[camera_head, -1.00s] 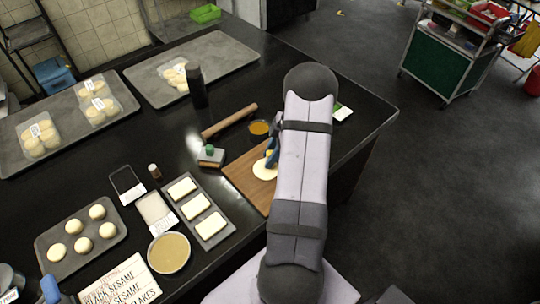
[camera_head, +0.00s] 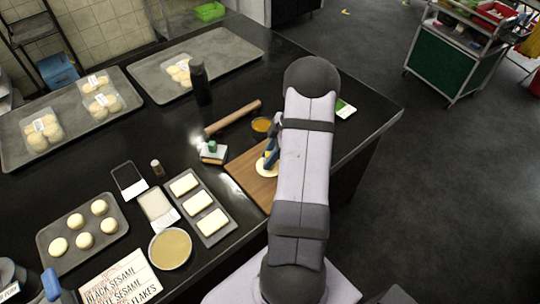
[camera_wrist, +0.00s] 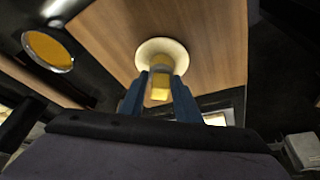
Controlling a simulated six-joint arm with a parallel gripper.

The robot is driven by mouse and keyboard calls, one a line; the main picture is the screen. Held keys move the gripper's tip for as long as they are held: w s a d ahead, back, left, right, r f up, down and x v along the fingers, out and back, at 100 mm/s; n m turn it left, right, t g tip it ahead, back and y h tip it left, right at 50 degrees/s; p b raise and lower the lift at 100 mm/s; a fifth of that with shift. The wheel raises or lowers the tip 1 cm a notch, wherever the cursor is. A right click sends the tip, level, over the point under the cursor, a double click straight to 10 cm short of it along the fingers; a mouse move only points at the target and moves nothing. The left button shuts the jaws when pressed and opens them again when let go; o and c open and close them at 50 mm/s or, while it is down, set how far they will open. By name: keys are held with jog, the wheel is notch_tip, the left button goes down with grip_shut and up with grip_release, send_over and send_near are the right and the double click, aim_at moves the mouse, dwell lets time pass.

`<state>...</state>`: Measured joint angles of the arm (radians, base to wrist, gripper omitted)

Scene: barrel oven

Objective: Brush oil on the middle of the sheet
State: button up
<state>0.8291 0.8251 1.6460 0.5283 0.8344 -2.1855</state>
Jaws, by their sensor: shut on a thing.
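The pale round dough sheet (camera_head: 265,168) lies on the wooden board (camera_head: 250,184), and my arm hides part of both in the head view. In the wrist view the sheet (camera_wrist: 160,50) shows on the board (camera_wrist: 210,60) beyond the fingertips. My gripper (camera_wrist: 158,92) has blue fingers shut on a brush, whose yellow part (camera_wrist: 160,88) shows between them. The brush is over the sheet; I cannot tell whether its tip touches it. A bowl of orange-yellow oil (camera_head: 261,125) stands just behind the board and also shows in the wrist view (camera_wrist: 48,50).
A rolling pin (camera_head: 232,117) and a green-topped block (camera_head: 212,150) lie left of the board. A tray of pale slabs (camera_head: 213,228), a round tin (camera_head: 170,248) and a tray of dough balls (camera_head: 75,238) stand front left. A dark bottle (camera_head: 200,82) stands upright farther back.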

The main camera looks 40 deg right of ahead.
jog(key=shift+a, duration=0.1)
jog(key=shift+s+a+f+b, duration=0.1)
jog(key=shift+a+b, duration=0.35)
jog(key=shift+a, duration=0.45)
jog(key=shift+d, duration=0.15)
jog(key=shift+d+b, duration=0.3)
jog(key=shift+d, duration=0.6)
jog(key=shift+w+d+b, duration=0.2)
jog(key=shift+d+b, duration=0.15)
jog(key=shift+d, duration=0.65)
jog(key=shift+a, duration=0.2)
jog(key=shift+s+a+b, duration=0.15)
jog(key=shift+a+b, duration=0.25)
jog(key=shift+a, duration=0.45)
jog(key=shift+a, duration=0.1)
